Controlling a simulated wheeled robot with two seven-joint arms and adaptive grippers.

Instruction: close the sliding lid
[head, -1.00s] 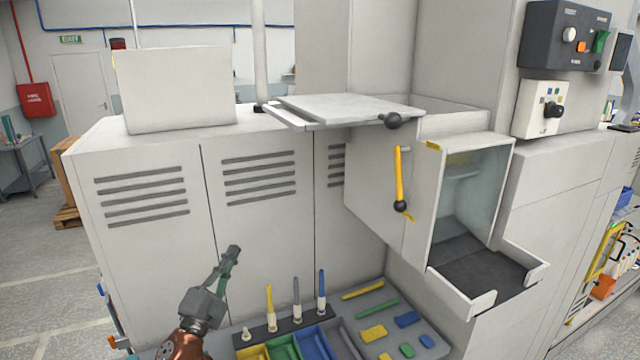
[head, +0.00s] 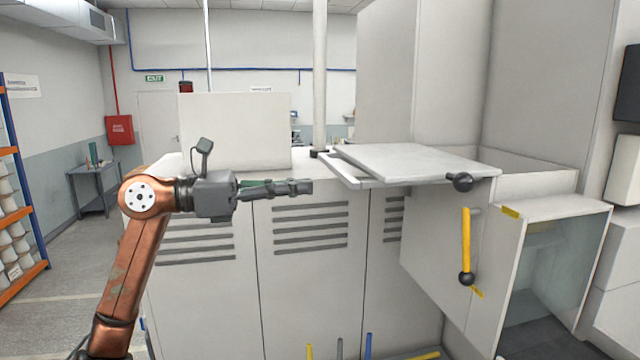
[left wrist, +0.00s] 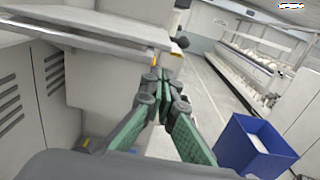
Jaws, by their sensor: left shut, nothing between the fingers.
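The sliding lid (head: 415,160) is a flat pale grey panel on the machine top in the head view. It sits on light rails (head: 350,172) and has a dark round knob (head: 460,182) at its front right corner. Part of what looks like the lid's edge and the dark knob also show in the left wrist view (left wrist: 183,42). My left gripper (head: 308,187) is shut and empty. It points right, in front of the cabinets and left of the lid, apart from it in the picture. Its green-padded fingers (left wrist: 162,82) meet in the left wrist view. My right gripper is not in view.
A yellow lever (head: 466,240) with a black ball hangs below the knob. An open-fronted bin with a clear side (head: 560,260) stands at the right. A white upright panel (head: 235,130) stands behind my left gripper. A blue bin (left wrist: 255,148) is on the floor.

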